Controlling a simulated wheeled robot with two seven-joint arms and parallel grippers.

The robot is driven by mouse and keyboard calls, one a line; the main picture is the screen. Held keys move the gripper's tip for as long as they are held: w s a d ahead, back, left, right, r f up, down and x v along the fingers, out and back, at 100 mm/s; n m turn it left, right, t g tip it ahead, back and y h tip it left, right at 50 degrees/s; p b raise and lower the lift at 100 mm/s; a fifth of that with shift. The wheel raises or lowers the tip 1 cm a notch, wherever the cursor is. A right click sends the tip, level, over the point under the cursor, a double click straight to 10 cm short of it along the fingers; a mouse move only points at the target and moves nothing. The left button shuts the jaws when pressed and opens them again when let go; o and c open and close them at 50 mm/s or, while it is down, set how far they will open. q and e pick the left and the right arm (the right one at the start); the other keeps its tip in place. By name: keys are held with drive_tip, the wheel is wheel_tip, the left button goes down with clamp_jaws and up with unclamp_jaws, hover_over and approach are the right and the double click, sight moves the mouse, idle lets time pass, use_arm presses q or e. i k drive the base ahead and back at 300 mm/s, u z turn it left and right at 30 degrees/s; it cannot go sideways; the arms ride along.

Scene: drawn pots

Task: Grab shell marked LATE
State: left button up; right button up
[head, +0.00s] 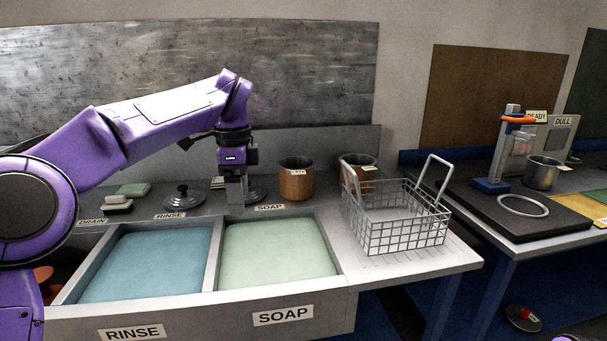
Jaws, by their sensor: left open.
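A copper-coloured pot shell (296,184) stands upright on the back counter; its small tag seems to read LATE. A second shell (349,179), with a darker rim and a tag too small to read, stands to its right, partly behind the wire basket. My left gripper (236,206) points down at the counter's back, left of the copper shell and apart from it. It is open, with no shell between its fingers. A grey lid (257,195) lies just behind and right of it, partly hidden. My right gripper is out of view.
RINSE basin (150,262) and SOAP basin (277,250) lie in front. A wire basket (400,234) with raised handles stands right of them. A knobbed lid (183,200) and sponges (118,203) sit at left. Another table (480,212) at right holds a steel pot (541,175).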

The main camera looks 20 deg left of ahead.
sight(296, 173)
drive_tip(key=i, duration=1.4)
